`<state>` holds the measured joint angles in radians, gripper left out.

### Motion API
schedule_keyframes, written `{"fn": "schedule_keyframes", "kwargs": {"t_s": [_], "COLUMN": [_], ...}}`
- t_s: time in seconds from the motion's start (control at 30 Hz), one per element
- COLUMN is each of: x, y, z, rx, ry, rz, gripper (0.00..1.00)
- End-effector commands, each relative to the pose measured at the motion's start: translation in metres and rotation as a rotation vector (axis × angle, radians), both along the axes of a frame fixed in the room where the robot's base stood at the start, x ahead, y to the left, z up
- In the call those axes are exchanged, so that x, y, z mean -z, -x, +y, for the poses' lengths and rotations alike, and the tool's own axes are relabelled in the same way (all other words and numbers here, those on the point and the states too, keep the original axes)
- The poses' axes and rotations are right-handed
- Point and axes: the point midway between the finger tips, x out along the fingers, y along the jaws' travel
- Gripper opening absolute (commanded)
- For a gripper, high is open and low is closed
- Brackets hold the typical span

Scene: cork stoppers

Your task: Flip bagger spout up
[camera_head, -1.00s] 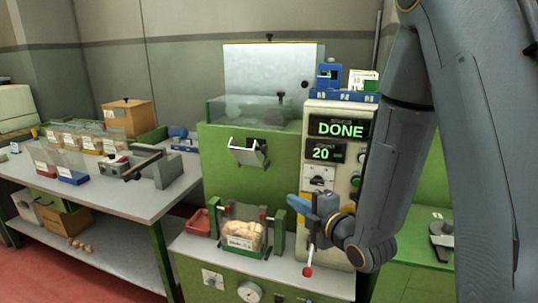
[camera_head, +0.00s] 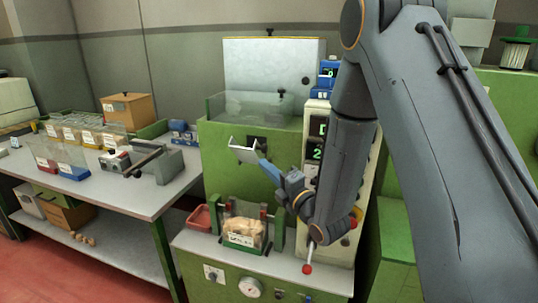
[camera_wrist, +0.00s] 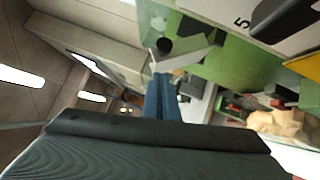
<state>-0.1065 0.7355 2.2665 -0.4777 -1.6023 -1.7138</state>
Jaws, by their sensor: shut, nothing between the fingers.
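The bagger spout (camera_head: 243,151) is a small pale metal chute on the front of the green machine (camera_head: 222,180). Its right part is partly covered by my gripper in the head view. My gripper (camera_head: 266,168) has blue fingers, shut and empty, pointing up and left at the spout's lower right edge. In the wrist view the finger tips (camera_wrist: 159,78) are right by the pale spout (camera_wrist: 187,57). I cannot tell whether they touch it. A clear bag of corks (camera_head: 243,232) with a white label stands below the spout between green posts.
The control panel (camera_head: 318,130) stands right of the spout, mostly behind my arm. A red-knobbed lever (camera_head: 307,269) stands below my wrist. A red tray (camera_head: 201,217) is left of the bag. A grey table (camera_head: 110,205) with bins is at left.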

Motion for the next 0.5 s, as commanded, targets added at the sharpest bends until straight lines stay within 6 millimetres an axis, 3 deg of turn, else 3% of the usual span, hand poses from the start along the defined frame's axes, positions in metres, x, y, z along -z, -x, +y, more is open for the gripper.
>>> {"fn": "schedule_keyframes", "kwargs": {"t_s": [0.2,0.5], "x": [-0.009,-0.01], "y": [-0.028,-0.038], "z": [-0.005,-0.007], "rx": [0.0,-0.002], "ry": [0.001,0.0], "rz": [0.001,0.0], "gripper": [0.0,0.0]}}
